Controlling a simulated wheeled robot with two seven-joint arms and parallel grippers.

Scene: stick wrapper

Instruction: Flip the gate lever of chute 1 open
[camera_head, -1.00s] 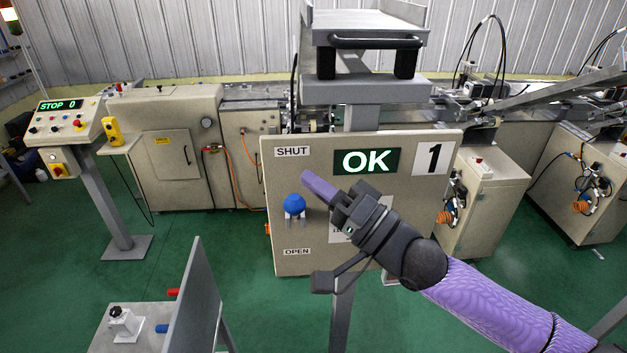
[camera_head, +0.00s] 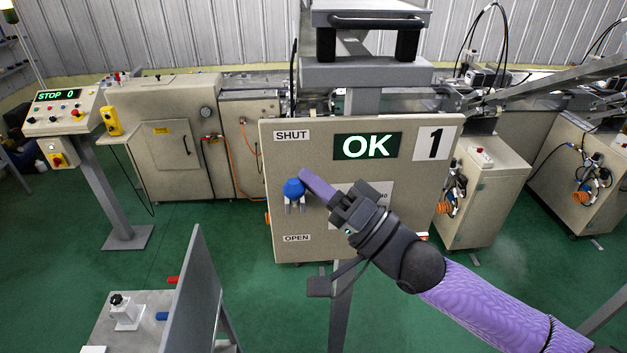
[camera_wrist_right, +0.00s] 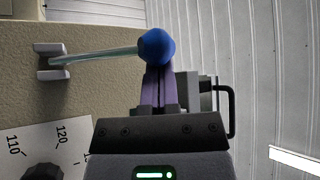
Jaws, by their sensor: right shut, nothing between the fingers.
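The beige panel of chute 1 (camera_head: 380,225) has a SHUT label (camera_head: 291,135) above and an OPEN label (camera_head: 296,238) below. Its gate lever with a blue ball knob (camera_head: 293,188) stands between the labels, knob above its bracket. In the right wrist view the knob (camera_wrist_right: 157,46) ends a thin rod running from the bracket. My right gripper (camera_head: 304,174) is shut and empty, its purple fingertips at the upper right of the knob. In the wrist view the knob hides the fingertips; I cannot tell if they touch. My left gripper is not in view.
A green OK display (camera_head: 367,146) and a number 1 sign (camera_head: 434,143) are on the panel. A grey upright plate (camera_head: 196,300) and small table stand in the left foreground. A STOP 0 console (camera_head: 62,110) is far left. Green floor shows clear between.

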